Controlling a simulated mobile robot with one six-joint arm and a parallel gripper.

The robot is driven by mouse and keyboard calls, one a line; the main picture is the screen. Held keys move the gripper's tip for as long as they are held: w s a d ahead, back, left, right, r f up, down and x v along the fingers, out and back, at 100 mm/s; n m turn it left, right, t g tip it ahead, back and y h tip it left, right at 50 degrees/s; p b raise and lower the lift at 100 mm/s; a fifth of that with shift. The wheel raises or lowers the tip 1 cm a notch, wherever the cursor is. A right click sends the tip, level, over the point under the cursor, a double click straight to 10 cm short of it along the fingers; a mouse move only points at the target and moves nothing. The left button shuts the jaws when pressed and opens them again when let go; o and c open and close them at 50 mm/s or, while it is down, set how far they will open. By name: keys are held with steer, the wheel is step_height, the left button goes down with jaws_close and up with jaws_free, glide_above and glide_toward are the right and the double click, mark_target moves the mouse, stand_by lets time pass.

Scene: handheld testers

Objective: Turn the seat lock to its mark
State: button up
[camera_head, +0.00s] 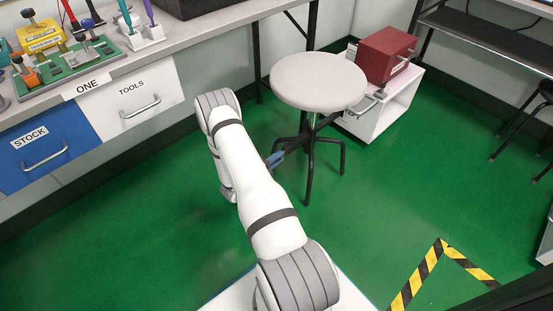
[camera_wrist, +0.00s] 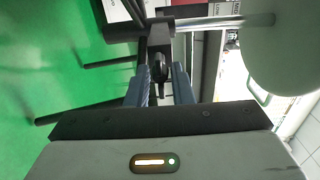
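The stool's round pale seat (camera_head: 318,80) stands right of my arm, and its underside edge shows in the wrist view (camera_wrist: 285,45). A dark seat lock (camera_wrist: 160,70) sits on the stool's post (camera_wrist: 215,22) below the seat. My gripper (camera_wrist: 160,84) has its two blue-grey fingers apart, one on each side of the lock's dark end, with narrow gaps showing. In the head view my gripper (camera_head: 275,159) is low at the left of the stool post. I cannot make out the lock's mark.
A white cabinet (camera_head: 385,115) with a red box (camera_head: 387,54) stands close behind the stool at right. The workbench with a blue STOCK drawer (camera_head: 45,150) and a white TOOLS drawer (camera_head: 135,100) is at left. Green floor is clear in front; striped tape (camera_head: 420,275) lies at lower right.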

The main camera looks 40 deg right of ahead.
steer(key=o, duration=0.3)
steer(key=a+p, duration=0.2)
steer(key=a, duration=0.5)
steer(key=shift+s+a, duration=0.3)
steer(key=shift+a, duration=0.1)
